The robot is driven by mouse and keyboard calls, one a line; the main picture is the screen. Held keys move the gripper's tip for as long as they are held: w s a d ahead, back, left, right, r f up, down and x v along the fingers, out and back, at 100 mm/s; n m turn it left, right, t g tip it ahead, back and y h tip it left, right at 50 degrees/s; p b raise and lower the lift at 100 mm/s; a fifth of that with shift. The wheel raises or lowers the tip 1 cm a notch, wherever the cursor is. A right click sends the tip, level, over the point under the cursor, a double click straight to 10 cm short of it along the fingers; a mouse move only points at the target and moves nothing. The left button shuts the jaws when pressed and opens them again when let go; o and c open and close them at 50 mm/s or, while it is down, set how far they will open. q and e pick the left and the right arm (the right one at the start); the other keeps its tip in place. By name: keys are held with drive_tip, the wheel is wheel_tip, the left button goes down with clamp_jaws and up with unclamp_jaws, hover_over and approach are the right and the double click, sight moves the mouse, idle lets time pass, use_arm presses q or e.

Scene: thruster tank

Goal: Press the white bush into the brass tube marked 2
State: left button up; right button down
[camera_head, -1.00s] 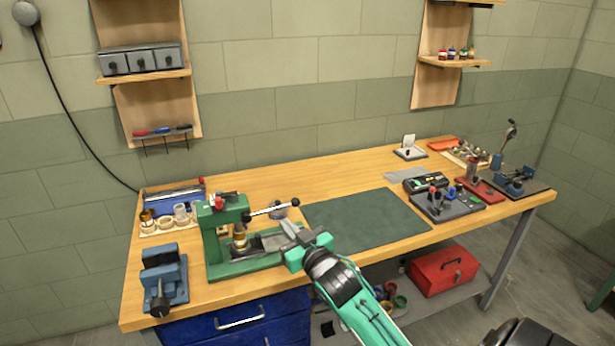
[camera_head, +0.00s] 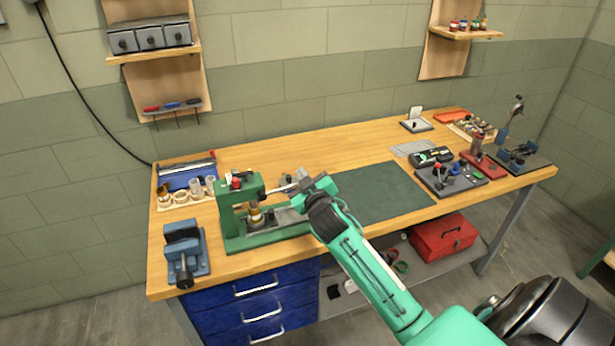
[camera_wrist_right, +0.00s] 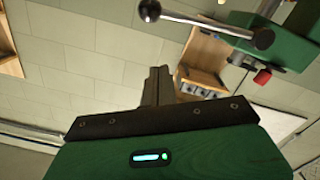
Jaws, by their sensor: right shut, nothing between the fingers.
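The green press (camera_head: 236,222) stands at the left part of the bench. A brass tube (camera_head: 256,220) stands upright under its ram. No number is readable on it, and I cannot make out the white bush there. The press's silver lever (camera_head: 280,189) points right toward my right gripper (camera_head: 301,178). In the right wrist view, the lever (camera_wrist_right: 205,24) with its black ball (camera_wrist_right: 149,10) lies above the fingers of the right gripper (camera_wrist_right: 158,72), which are shut and empty. They appear apart from the lever. My left gripper is not in view.
A wooden holder (camera_head: 184,200) with brass and pale cylinders sits left of the press. A blue vise (camera_head: 184,252) is at the front left. A green mat (camera_head: 385,195) lies clear to the right. Dark fixtures (camera_head: 450,182) stand farther right.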

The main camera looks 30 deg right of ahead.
drive_tip(key=shift+w+d+f+p, duration=0.2)
drive_tip(key=shift+d+f, duration=0.15)
drive_tip(key=shift+f, duration=0.25)
drive_tip(key=shift+w+d+f+p, duration=0.2)
drive_tip(key=shift+d+f, duration=0.15)
drive_tip(key=shift+f, duration=0.25)
drive_tip(key=shift+w+d+f+p, duration=0.2)
drive_tip(key=shift+d+f, duration=0.15)
drive_tip(key=shift+f, duration=0.25)
drive_tip(key=shift+s+d+f+b, duration=0.1)
drive_tip(key=shift+d+f+b, duration=0.1)
drive_tip(key=shift+f+b, duration=0.4)
drive_tip(key=shift+f+m, duration=0.1)
drive_tip(key=shift+m, duration=0.2)
